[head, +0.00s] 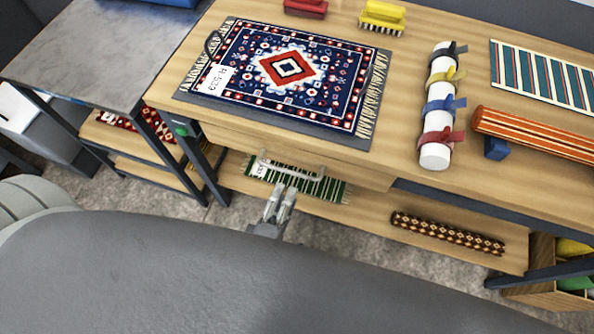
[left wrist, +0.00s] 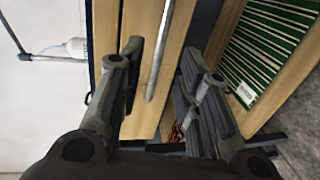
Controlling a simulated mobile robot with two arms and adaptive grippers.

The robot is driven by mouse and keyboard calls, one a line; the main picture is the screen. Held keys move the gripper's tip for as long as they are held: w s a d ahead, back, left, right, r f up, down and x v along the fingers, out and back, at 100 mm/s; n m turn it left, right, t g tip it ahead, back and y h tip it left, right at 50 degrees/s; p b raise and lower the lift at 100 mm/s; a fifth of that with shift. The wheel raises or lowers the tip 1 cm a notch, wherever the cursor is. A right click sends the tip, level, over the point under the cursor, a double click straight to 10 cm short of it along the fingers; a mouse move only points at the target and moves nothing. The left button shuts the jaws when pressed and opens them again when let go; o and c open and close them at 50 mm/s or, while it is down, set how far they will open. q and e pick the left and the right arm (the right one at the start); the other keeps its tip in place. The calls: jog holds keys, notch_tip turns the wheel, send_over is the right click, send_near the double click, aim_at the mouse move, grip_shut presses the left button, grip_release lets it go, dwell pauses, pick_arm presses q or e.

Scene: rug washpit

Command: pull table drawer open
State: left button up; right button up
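The wooden table (head: 400,175) has a drawer (head: 345,172) under its top, with a pale bar handle (head: 290,171) on the front. The drawer looks closed or nearly so; I cannot tell exactly. My left gripper (head: 284,190) is just in front of the handle in the head view. In the left wrist view its fingers (left wrist: 162,62) are open, and the metal handle (left wrist: 160,50) shows between them in the picture, in front of the wooden drawer front (left wrist: 143,18). I cannot tell whether either finger touches the handle. My right gripper is in neither view.
A patterned rug (head: 240,75), a white roll with coloured straps (head: 437,110) and brushes (head: 383,14) lie on the tabletop. A green striped rug (head: 330,190) and a rolled rug (head: 445,233) lie on the lower shelf. A grey-topped table (head: 95,50) stands at left.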

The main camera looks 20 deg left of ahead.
aim_at(295, 172)
pick_arm(q)
jog(key=x, duration=0.8)
jog(key=shift+w+p, duration=0.25)
jog(key=shift+p, duration=0.15)
grip_shut()
